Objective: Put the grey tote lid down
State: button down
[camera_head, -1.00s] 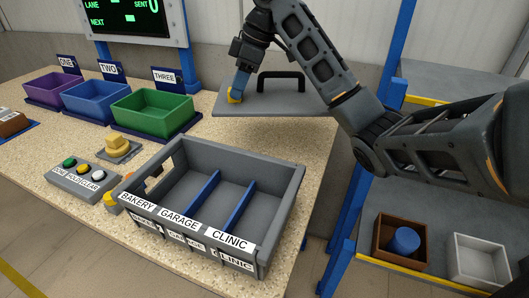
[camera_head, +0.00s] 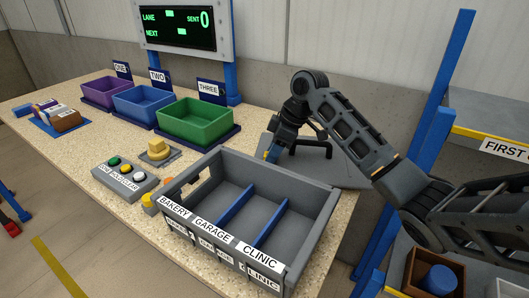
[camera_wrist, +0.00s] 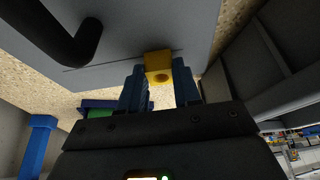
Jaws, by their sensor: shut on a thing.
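The grey tote lid (camera_head: 345,171), with a black handle (camera_head: 316,150), is level behind the tote, low over the back right of the table. I cannot tell whether it touches the tabletop. In the wrist view the lid (camera_wrist: 135,30) fills the upper part, and its yellow tab (camera_wrist: 157,64) sits between my blue fingers. My gripper (camera_head: 272,155) is shut on that tab at the lid's left edge; it also shows in the wrist view (camera_wrist: 160,80). The open grey tote (camera_head: 238,254), labelled BAKERY, GARAGE and CLINIC, has blue dividers and looks empty.
Purple (camera_head: 103,92), blue (camera_head: 142,102) and green (camera_head: 195,122) bins stand along the back. A button box (camera_head: 125,178) and a yellow object on a pad (camera_head: 157,150) lie left of the tote. A blue post (camera_head: 425,130) and shelf stand at right.

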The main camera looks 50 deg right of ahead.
jog(key=shift+w+a+r+p, duration=0.15)
jog(key=shift+w+a, duration=0.25)
jog(key=shift+w, duration=0.25)
jog(key=shift+w+a+p, duration=0.15)
jog(key=shift+w+a, duration=0.2)
jog(key=shift+w, duration=0.25)
jog(key=shift+s+d+f, duration=0.1)
jog(key=shift+s+f, duration=0.05)
jog(key=shift+f, duration=0.55)
jog(key=c, duration=0.8)
grip_release()
jog(key=shift+f, duration=0.15)
jog(key=b+v, duration=0.1)
jog(key=v, duration=1.1)
